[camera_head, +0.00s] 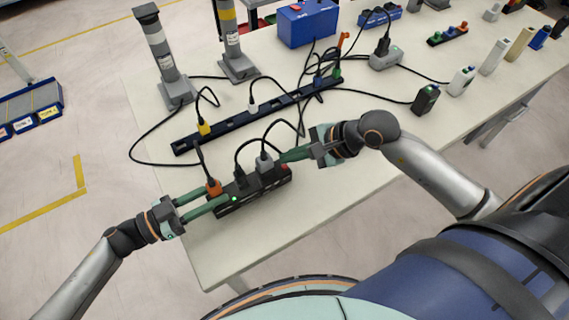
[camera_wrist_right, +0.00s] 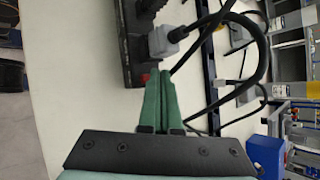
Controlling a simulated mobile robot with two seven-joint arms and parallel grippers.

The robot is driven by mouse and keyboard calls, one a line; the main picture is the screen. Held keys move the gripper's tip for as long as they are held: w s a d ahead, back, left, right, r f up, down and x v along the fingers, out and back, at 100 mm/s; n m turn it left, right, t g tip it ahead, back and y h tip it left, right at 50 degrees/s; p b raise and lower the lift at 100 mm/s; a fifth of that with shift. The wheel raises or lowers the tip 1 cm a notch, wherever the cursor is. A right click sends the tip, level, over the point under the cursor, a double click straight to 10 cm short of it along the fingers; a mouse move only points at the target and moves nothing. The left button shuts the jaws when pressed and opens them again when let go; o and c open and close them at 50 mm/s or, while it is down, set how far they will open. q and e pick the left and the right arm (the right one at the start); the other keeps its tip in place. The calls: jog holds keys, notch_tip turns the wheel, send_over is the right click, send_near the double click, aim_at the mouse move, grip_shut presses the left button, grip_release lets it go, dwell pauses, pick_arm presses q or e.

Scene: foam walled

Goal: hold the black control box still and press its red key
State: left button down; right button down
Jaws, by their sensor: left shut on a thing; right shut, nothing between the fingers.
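The black control box (camera_head: 256,191) lies near the front left edge of the table with orange, black and grey plugs in its top. Its red key (camera_head: 285,166) is at its right end and partly shows in the right wrist view (camera_wrist_right: 146,77). My left gripper (camera_head: 221,197) is shut on the left end of the box, beside the orange plug. My right gripper (camera_head: 284,156) is shut and empty, its fingertips close by the red key. It also shows in the right wrist view (camera_wrist_right: 160,75); I cannot tell whether it touches the key.
A long black power strip (camera_head: 231,123) lies behind the box, with cables looping between them. Two grey posts (camera_head: 165,60) and a blue box (camera_head: 306,24) stand farther back. A black adapter (camera_head: 425,99) and several small devices stand at right. The front table surface is clear.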

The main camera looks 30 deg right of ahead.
jog(key=shift+f, duration=0.4)
jog(key=shift+f, duration=0.5)
dwell(0.5)
dwell(0.4)
jog(key=shift+r, duration=0.95)
jog(key=shift+r, duration=2.5)
pick_arm(q)
jog(key=c, duration=0.5)
grip_release()
